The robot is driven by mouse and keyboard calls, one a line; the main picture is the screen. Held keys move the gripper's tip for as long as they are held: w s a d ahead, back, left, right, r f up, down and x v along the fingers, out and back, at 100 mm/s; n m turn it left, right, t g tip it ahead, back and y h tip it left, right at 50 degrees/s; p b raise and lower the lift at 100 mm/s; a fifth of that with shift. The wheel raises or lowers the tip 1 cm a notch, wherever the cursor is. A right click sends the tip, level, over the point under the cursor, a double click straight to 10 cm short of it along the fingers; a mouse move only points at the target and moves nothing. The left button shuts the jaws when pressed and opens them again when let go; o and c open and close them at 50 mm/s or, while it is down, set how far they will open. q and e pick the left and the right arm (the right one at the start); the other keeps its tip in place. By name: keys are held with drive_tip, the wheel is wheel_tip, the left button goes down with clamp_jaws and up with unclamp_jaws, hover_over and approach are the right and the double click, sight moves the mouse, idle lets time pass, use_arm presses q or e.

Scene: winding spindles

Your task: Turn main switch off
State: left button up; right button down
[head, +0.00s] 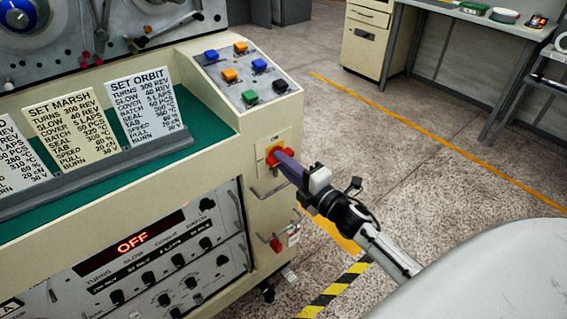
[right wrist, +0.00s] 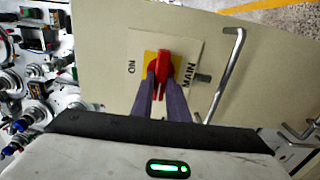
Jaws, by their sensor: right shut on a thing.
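The main switch (head: 273,152) is a red handle on a yellow plate, on the cream end face of the machine. It also shows in the right wrist view (right wrist: 164,66), between the labels "ON" and "MAIN". There the handle lies across the line between those labels, not pointing at "ON". My right gripper (right wrist: 162,88) is shut on the red handle, with a dark purple finger on each side. In the head view my right gripper (head: 284,160) hides part of the handle. The machine's red display (head: 132,243) reads "OFF". My left gripper is not in view.
A metal bar handle (right wrist: 226,75) stands out beside the switch plate. A sloped box of coloured buttons (head: 243,72) sits above the switch. Cards (head: 130,108) stand on the green ledge. The floor (head: 400,150) to the right is open.

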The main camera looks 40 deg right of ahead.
drive_tip(key=c, duration=1.7)
unclamp_jaws()
drive_tip(key=s, duration=1)
drive_tip(key=shift+s+d, duration=0.15)
drive_tip(key=shift+d, duration=0.25)
drive_tip(key=s+a+f+m+g, duration=0.3)
drive_tip(key=s+a+f+m, duration=0.2)
drive_tip(key=a+f, duration=0.1)
drive_tip(key=s+a+f+m+g, duration=0.3)
drive_tip(key=s+a+f+m, duration=0.3)
drive_tip(key=f, duration=0.1)
drive_tip(key=s+a+f+m+g+y, duration=0.1)
drive_tip(key=s+a+f+m+g, duration=0.2)
drive_tip(key=s+a+f+m, duration=0.3)
drive_tip(key=shift+a+f, duration=0.25)
drive_tip(key=shift+a, duration=0.3)
